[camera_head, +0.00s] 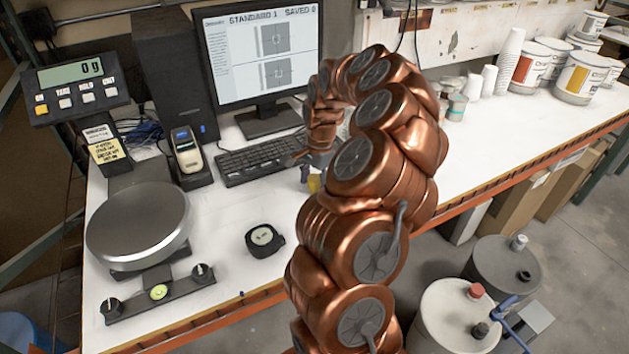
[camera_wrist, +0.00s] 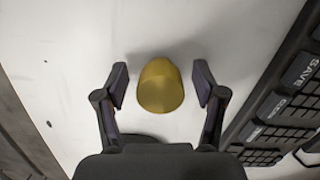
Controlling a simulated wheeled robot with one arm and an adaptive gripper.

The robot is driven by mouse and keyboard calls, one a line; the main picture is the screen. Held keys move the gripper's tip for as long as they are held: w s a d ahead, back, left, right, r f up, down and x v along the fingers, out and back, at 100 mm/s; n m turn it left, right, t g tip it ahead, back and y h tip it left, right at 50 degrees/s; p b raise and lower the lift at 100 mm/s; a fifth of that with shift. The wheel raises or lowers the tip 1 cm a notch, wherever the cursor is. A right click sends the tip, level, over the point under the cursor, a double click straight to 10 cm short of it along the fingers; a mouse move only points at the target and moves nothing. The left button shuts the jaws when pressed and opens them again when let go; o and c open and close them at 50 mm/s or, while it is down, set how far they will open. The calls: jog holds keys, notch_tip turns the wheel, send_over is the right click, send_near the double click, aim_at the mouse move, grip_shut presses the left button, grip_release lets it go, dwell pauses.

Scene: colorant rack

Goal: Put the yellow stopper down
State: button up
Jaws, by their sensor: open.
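The yellow stopper (camera_wrist: 160,86) is on the white table top, between the two fingers of my gripper (camera_wrist: 161,84) in the wrist view. A gap shows between it and each finger. The gripper is open and holds nothing. In the head view a small part of the yellow stopper (camera_head: 314,184) shows beside my copper-coloured arm, near the right end of the keyboard. Most of my gripper is hidden there behind the arm.
The keyboard (camera_head: 258,160) lies close beside the stopper; its keys also fill the right of the wrist view (camera_wrist: 285,110). White table is clear around the gauge.

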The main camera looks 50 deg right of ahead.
jog(key=c, duration=1.1)
jog(key=shift+c, duration=0.2)
